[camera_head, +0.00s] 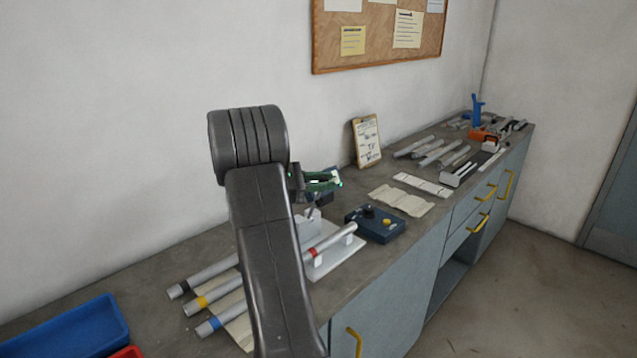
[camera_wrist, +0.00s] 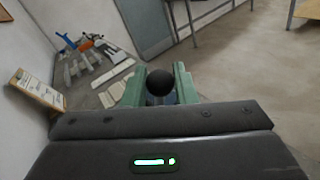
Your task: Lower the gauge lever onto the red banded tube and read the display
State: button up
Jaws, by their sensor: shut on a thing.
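The red-banded tube (camera_head: 330,243) lies on a white jig (camera_head: 346,256) with upright supports, right of my arm. My gripper (camera_head: 324,181), with green fingers, is above and behind the tube. In the wrist view my gripper (camera_wrist: 160,88) is shut on a black ball knob (camera_wrist: 160,82), which I take to be the gauge lever's handle. The rest of the lever is mostly hidden by my gripper and arm. A grey block (camera_head: 311,226) stands at the back of the jig, partly hidden. I cannot make out a display reading.
Black, yellow and blue-banded tubes (camera_head: 215,293) lie at front left, near a blue tray (camera_head: 75,335). A clipboard (camera_head: 367,141) leans on the wall. Tubes and tools lie farther right.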

jog(key=s+d+f+m+t+y+b, duration=0.1)
jog(key=s+d+f+m+y+b, duration=0.1)
jog(key=f+b, duration=0.2)
jog(key=s+d+f+m+y+b, duration=0.2)
jog(key=f+b, duration=0.3)
jog(key=b, duration=0.4)
jog(key=s+d+f+m+t+y+b, duration=0.1)
jog(key=s+d+f+m+y+b, duration=0.1)
jog(key=b, duration=0.5)
jog(key=shift+s+d+f+m+t+y+b, duration=0.15)
jog(key=shift+s+d+f+m+y, duration=0.1)
jog(key=shift+f+m, duration=0.4)
jog(key=shift+s+d+f+m+t+y+b, duration=0.15)
jog(key=shift+s+d+f+m, duration=0.15)
jog(key=shift+f, duration=0.6)
jog(key=shift+o, duration=0.6)
notch_tip(320, 180, down, 2)
jog(key=m+y+b, duration=0.1)
jog(key=b, duration=0.2)
jog(key=shift+t, duration=0.4)
jog(key=o, duration=0.4)
jog(key=shift+f+b, duration=0.45)
jog(key=shift+b, duration=0.15)
jog(key=shift+o, duration=0.4)
jog(key=shift+a, duration=0.1)
jog(key=shift+o, duration=0.6)
